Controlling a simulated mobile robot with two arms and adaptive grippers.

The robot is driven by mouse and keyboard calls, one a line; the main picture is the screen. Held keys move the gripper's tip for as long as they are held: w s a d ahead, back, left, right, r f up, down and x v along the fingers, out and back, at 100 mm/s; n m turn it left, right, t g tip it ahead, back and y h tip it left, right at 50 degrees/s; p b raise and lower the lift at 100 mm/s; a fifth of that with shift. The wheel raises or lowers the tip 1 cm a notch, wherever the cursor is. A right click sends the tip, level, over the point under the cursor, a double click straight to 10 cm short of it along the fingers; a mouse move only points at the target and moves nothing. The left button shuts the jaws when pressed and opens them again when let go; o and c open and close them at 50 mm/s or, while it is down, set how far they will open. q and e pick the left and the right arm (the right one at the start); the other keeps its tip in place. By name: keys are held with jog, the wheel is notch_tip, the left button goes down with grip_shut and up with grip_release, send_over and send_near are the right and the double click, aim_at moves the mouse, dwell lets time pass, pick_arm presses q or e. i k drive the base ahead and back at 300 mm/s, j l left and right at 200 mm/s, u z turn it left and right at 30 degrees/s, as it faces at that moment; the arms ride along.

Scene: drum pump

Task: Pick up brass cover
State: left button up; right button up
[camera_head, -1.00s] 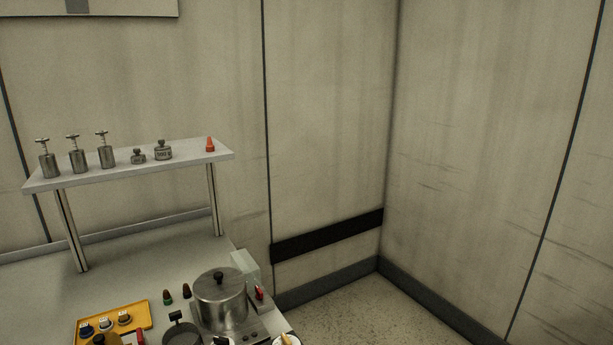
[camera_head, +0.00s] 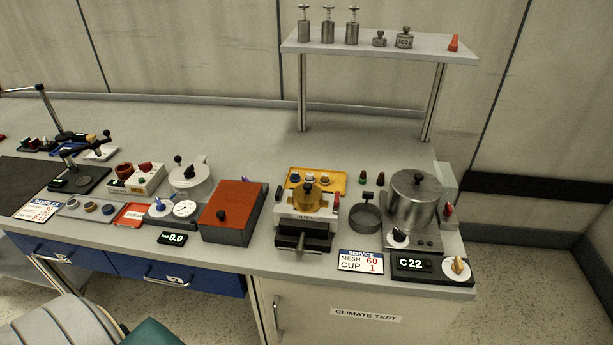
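A brass, rounded piece with a dark knob on top (camera_head: 308,195) sits on a small white and black bench device (camera_head: 306,222), right of the middle of the counter. It looks like the brass cover. It is upright, and a yellow tray (camera_head: 332,177) with small knobbed parts lies just behind it. What lies under the brass piece is hidden.
A steel pot (camera_head: 415,200) and a dark ring-shaped sieve (camera_head: 366,217) stand right of the device. An orange-topped box (camera_head: 233,208) stands left. A raised shelf (camera_head: 375,45) holds several weights. The counter behind the devices is largely clear.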

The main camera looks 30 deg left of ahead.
aim_at(306, 197)
jog(key=u, duration=1)
